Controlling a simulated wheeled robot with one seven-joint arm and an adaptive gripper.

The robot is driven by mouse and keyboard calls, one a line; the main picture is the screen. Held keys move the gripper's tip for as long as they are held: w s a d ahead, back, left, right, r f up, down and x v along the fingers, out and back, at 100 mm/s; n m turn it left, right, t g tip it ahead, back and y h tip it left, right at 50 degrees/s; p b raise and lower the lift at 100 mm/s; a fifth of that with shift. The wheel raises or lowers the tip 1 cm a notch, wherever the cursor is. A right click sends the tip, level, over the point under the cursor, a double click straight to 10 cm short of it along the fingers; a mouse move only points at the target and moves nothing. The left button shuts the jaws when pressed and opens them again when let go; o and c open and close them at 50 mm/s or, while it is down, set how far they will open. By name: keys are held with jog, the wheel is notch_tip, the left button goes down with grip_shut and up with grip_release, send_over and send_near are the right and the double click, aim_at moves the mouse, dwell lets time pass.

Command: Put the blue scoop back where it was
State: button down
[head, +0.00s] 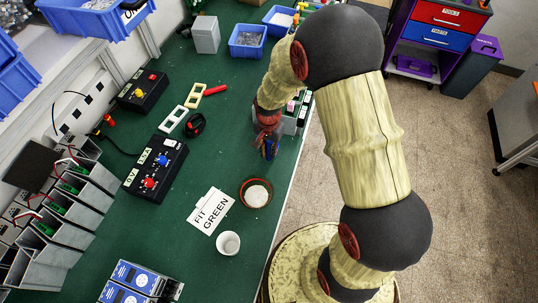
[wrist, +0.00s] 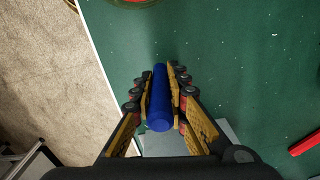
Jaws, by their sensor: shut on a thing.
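My gripper (wrist: 158,82) is shut on the blue scoop in the wrist view. Its two ribbed fingers press on either side of a blue rod-like part of the scoop (wrist: 160,108); the scoop's bowl cannot be made out. In the head view my gripper (head: 267,134) hangs over the green bench near its right edge, with a bit of blue (head: 268,152) at its tip. A red-rimmed bowl of white material (head: 256,193) stands nearer on the bench, apart from the gripper. Part of a rim (wrist: 132,3) shows at the top of the wrist view.
A white cup (head: 228,243) and a "FIT GREEN" card (head: 211,211) lie near the bowl. A black control box (head: 156,168) stands left. Blue bins (head: 247,41) are at the back. Grey-green blocks (head: 297,113) sit right beside my gripper. Bench between control box and gripper is clear.

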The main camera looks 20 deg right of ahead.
jog(key=shift+f, duration=1.45)
jog(key=shift+f, duration=0.1)
jog(key=shift+f+b, duration=0.15)
jog(key=shift+b, duration=0.15)
jog(key=c, duration=1.8)
grip_release()
jog(key=shift+o, duration=0.2)
